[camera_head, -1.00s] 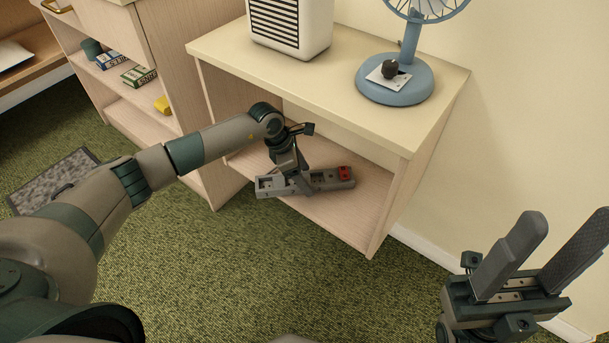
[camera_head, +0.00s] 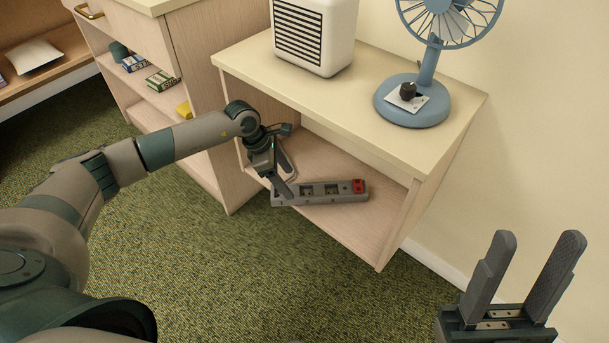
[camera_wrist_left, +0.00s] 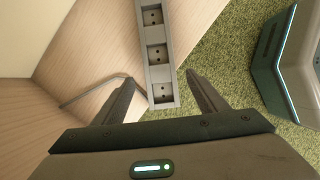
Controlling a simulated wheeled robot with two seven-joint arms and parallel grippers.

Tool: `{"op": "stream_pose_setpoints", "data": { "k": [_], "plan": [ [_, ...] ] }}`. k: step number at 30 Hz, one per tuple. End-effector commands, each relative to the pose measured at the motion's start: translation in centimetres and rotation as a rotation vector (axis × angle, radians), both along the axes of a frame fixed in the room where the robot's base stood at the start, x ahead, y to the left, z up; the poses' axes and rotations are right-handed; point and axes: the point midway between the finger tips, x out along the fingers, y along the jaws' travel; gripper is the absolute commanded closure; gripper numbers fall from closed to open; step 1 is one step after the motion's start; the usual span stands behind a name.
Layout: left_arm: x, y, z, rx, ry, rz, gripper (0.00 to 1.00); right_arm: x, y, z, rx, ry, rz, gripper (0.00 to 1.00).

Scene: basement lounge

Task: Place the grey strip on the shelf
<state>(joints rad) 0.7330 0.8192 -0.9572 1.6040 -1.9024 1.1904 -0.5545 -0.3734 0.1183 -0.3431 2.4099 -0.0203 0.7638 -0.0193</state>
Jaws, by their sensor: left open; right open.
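The grey strip (camera_head: 322,191) is a power strip with several sockets and a red switch at its right end. It lies on the lower shelf (camera_head: 345,222) of the light wood unit, along the shelf's front edge. My left gripper (camera_head: 284,192) is open at the strip's left end. In the left wrist view the strip (camera_wrist_left: 158,52) lies ahead of the two spread fingers (camera_wrist_left: 164,95), with its near end close to the gap between them. My right gripper (camera_head: 520,255) is open and empty at the lower right, away from the unit.
The unit's top (camera_head: 330,105) carries a white heater (camera_head: 313,35) and a blue fan (camera_head: 412,100). A cabinet (camera_head: 190,60) with small boxes on its shelves stands at left. Green carpet (camera_head: 240,270) in front is clear. A thin cord shows beside the strip.

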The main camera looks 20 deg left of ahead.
Motion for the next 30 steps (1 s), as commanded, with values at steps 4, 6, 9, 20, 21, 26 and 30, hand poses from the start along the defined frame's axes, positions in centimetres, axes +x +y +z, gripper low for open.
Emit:
{"op": "stream_pose_setpoints", "data": {
  "k": [4,6,9,20,21,26,30],
  "plan": [
    [-1.1,2.3,0.0,0.001,0.002,0.002,0.34,0.3,0.3,-0.2,-0.009,0.034,0.003,0.51],
    [-1.4,2.9,0.1,0.0,0.0,0.001,0.34,0.4,0.3,-0.3,-0.012,0.046,0.004,0.51],
    [-1.7,3.6,0.1,0.0,0.0,0.0,0.34,0.4,0.5,-0.6,-0.014,0.06,0.006,0.51],
    [-1.8,3.9,0.0,0.0,0.0,-0.001,0.34,0.7,0.6,-0.9,-0.018,0.073,0.009,0.51],
    [-1.8,3.9,0.0,0.0,0.0,-0.001,0.34,0.6,0.7,-0.9,-0.018,0.073,0.009,0.51],
    [-1.8,3.9,0.0,0.0,0.0,-0.001,0.34,0.6,0.6,-0.8,-0.017,0.07,0.009,0.51],
    [-2.1,3.4,-0.1,-0.012,0.005,-0.002,0.34,0.6,0.6,-0.8,-0.017,0.068,0.009,0.51]
  ]
}}
